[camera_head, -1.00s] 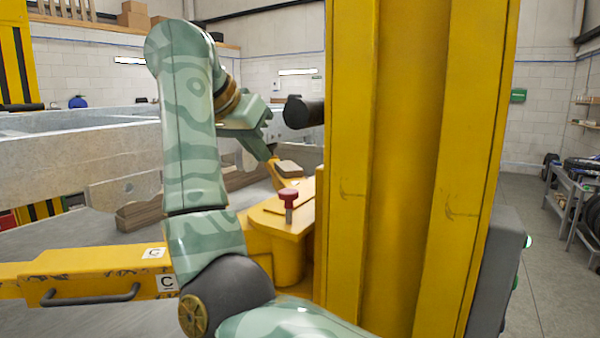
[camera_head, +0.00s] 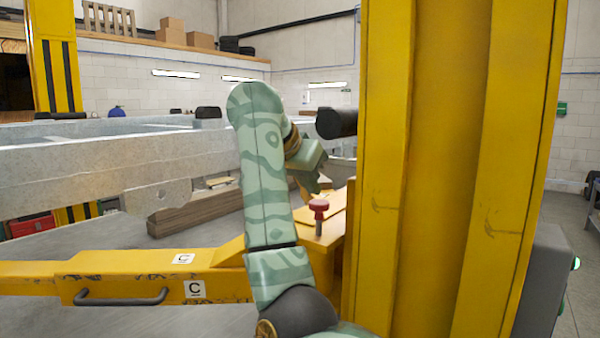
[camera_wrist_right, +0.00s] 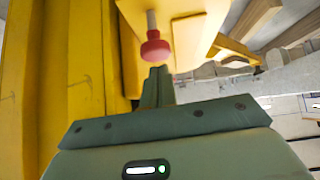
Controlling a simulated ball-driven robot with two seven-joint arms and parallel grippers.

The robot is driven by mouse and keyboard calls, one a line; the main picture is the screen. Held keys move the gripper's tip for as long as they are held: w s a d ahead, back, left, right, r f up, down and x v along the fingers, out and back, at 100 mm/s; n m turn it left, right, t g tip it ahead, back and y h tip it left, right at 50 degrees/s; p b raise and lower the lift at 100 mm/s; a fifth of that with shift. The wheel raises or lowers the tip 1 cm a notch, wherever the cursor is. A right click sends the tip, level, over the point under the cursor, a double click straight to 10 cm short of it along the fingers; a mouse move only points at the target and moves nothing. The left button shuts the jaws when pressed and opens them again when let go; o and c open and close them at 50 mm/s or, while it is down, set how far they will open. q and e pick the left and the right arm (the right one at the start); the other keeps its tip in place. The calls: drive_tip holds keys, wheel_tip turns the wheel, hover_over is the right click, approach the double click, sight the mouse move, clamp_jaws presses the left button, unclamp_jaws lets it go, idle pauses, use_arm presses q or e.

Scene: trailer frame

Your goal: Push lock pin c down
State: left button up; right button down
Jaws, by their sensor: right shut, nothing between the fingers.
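The lock pin (camera_head: 319,207) has a red knob on a bare metal stem. It stands up from the yellow pivot housing (camera_head: 325,243) beside the beam marked C. In the right wrist view the red knob (camera_wrist_right: 155,48) is just beyond my fingertips, with its stem (camera_wrist_right: 151,20) showing. My left gripper is out of view.
A tall yellow post (camera_head: 455,170) stands right of the pin and blocks the view. The yellow beam (camera_head: 130,275) with C labels and a dark handle (camera_head: 120,298) runs left. A grey galvanized rail (camera_head: 90,170) and wooden planks (camera_head: 195,207) lie behind.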

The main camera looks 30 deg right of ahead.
sight(312, 206)
drive_tip(key=shift+x, duration=0.85)
drive_tip(key=shift+f, duration=0.1)
wheel_tip(312, 206, down, 4)
drive_tip(key=b, duration=0.3)
drive_tip(key=shift+b, duration=0.35)
drive_tip(key=shift+a, duration=0.1)
